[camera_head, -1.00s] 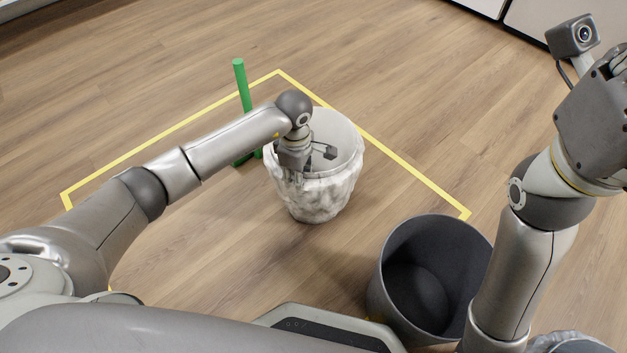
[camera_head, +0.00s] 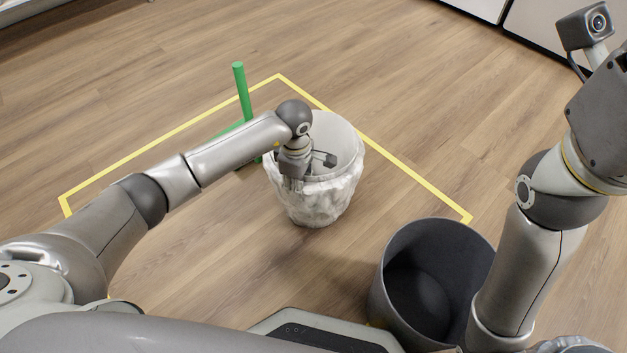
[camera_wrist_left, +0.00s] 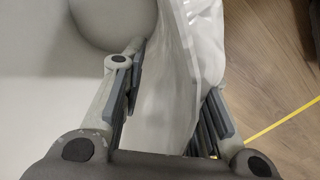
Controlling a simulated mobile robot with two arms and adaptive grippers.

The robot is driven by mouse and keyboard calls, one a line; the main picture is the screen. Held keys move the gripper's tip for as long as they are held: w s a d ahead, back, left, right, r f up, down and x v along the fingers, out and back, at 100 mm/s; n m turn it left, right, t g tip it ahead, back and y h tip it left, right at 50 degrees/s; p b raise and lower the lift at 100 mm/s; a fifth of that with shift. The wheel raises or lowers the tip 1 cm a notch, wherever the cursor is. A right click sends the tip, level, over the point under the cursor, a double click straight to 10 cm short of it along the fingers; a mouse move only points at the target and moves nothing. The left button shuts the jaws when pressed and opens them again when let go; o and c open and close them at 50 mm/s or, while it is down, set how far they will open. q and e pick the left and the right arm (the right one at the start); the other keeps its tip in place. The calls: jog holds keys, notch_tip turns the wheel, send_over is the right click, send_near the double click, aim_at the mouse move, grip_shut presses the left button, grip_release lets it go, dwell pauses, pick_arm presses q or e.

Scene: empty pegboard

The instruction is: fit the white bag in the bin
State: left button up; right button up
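A white bin (camera_head: 335,131) stands on the floor inside a yellow outline. The white bag (camera_head: 325,203) hangs crumpled around its outside, below the rim. My left gripper (camera_head: 304,175) is at the bin's near left rim. In the left wrist view my left gripper (camera_wrist_left: 168,98) is open, with one finger inside the bin and the other outside. The bin wall and folds of the bag (camera_wrist_left: 205,35) lie between the fingers. My right arm is raised at the right; its fingertips are out of frame.
A dark grey empty bin (camera_head: 391,290) stands near my base, to the right of the white bin. A green post (camera_head: 241,88) with a green foot stands behind my left forearm. Yellow tape (camera_head: 410,172) marks the floor. Open wooden floor lies beyond it.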

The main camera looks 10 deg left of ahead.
pick_arm(q)
grip_shut()
dwell(0.5)
